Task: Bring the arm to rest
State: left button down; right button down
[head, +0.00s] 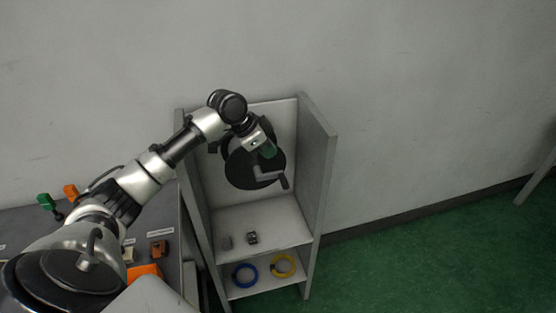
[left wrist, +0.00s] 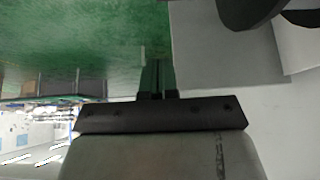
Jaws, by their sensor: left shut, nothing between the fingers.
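My left arm reaches in from the left, and my left gripper (head: 268,150) is in front of the upper part of a grey open cabinet (head: 318,150). In the left wrist view the two fingers (left wrist: 157,78) are together with nothing between them. A black disc (head: 240,172) with a grey crank lever (head: 270,173) is just below and behind the gripper; part of the disc is hidden by my arm. A dark curved part of the fixture (left wrist: 243,10) shows at the top right of the left wrist view, apart from the fingers. My right gripper is not in view.
A blue ring (head: 244,274) and a yellow ring (head: 282,266) are on the cabinet's low shelf. Small dark parts (head: 252,238) sit on the shelf above. A bench with green (head: 46,202) and orange (head: 70,192) levers is at left.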

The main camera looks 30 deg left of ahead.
pick_arm(q)
jog(key=s+d+f+g+y, duration=0.1)
jog(key=s+d+f+g, duration=0.1)
jog(key=s+d+f, duration=1.25)
jog(key=s+d+n+y, duration=0.25)
jog(key=s+n, duration=0.35)
jog(key=s, duration=1)
notch_tip(320, 180, down, 29)
jog(key=s+g+b, duration=0.1)
jog(key=b, duration=0.1)
jog(key=s+a+f+g+b, duration=0.1)
jog(key=s+a+f+b, duration=0.1)
jog(key=s+f, duration=1.4)
notch_tip(320, 180, down, 2)
jog(key=shift+s+a+y, duration=0.15)
jog(key=shift+a+y, duration=0.2)
jog(key=shift+a, duration=0.2)
